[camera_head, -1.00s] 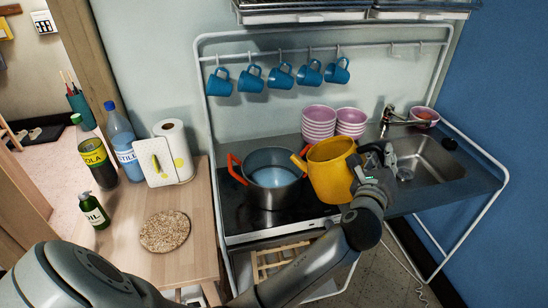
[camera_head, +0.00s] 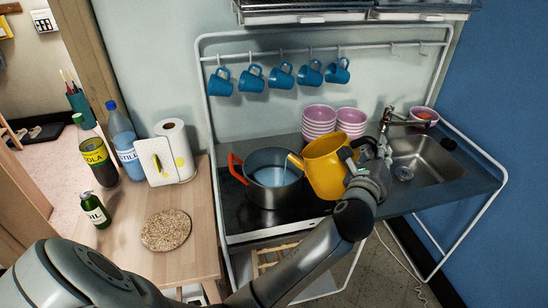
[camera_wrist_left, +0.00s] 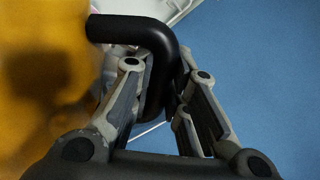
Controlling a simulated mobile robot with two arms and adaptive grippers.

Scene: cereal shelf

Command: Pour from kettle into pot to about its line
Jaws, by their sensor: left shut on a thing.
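The yellow kettle (camera_head: 324,168) is tilted to the left, its spout over the right rim of the pot. A thin pale stream runs from the spout into the pot. The grey pot (camera_head: 273,192) with red handles stands on the black hob and holds bluish-white liquid; its line cannot be made out. My left gripper (camera_head: 364,160) is shut on the kettle's black handle, right of the kettle. In the left wrist view the fingers (camera_wrist_left: 158,92) close around the black handle (camera_wrist_left: 150,35), with the kettle's yellow body (camera_wrist_left: 40,80) at left. My right gripper is not in view.
Stacked pink bowls (camera_head: 319,121) stand behind the kettle, and a sink (camera_head: 425,160) is to the right. Blue mugs (camera_head: 281,75) hang from a rail above. Bottles (camera_head: 122,140), a paper roll (camera_head: 173,150) and a cork mat (camera_head: 165,230) are on the left wooden counter.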

